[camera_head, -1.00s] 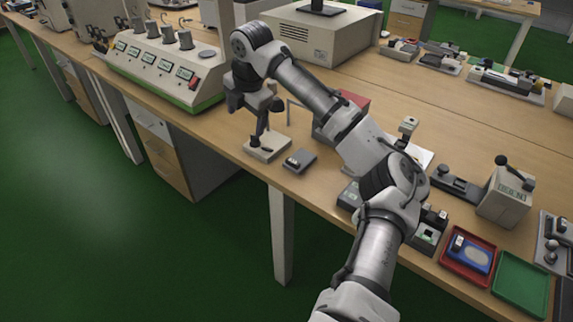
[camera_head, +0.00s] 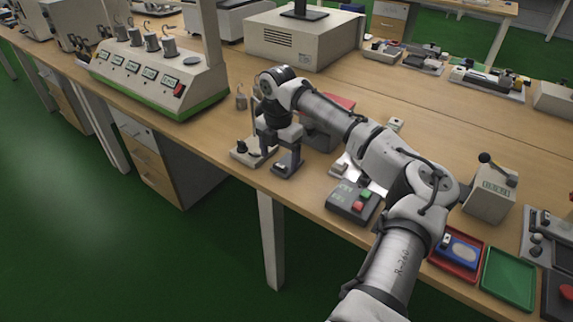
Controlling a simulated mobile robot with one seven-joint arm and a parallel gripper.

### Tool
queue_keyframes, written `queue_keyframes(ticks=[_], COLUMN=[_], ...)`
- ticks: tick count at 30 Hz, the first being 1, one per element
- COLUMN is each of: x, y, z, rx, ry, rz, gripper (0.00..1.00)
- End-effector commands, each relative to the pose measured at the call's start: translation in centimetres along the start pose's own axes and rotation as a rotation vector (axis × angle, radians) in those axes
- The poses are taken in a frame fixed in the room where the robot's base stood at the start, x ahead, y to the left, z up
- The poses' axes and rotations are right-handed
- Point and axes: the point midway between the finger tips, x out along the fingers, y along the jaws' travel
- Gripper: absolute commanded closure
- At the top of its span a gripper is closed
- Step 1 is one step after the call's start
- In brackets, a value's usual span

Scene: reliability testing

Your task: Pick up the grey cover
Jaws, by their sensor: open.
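A small dark grey piece (camera_head: 287,168), which looks like the grey cover, lies near the front edge of the wooden bench. My gripper (camera_head: 284,151) points down directly over it, with the fingers close to it or around its raised part; I cannot tell whether they touch. The jaws are open. The fingers and wrist hide part of the grey piece.
A pale base with a dark knob and upright post (camera_head: 240,155) stands just left of the gripper. A dark box with green and red buttons (camera_head: 354,199) is to the right. Red (camera_head: 456,256) and green (camera_head: 510,277) trays lie farther right. The multi-display machine (camera_head: 160,78) stands at left.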

Motion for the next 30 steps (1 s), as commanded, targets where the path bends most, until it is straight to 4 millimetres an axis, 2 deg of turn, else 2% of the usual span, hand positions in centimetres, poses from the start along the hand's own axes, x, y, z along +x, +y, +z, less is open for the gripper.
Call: queue_keyframes(ticks=[7,16,27,30], x=[3.4,4.0,3.9,3.9], y=[0.1,0.1,0.2,0.2], z=[0.2,0.1,0.1,0.1], rx=[0.001,0.001,0.001,0.001], ry=[-0.001,0.0,0.0,0.0], rz=[-0.002,0.001,0.0,0.0], gripper=[0.2,0.2,0.68,0.69])
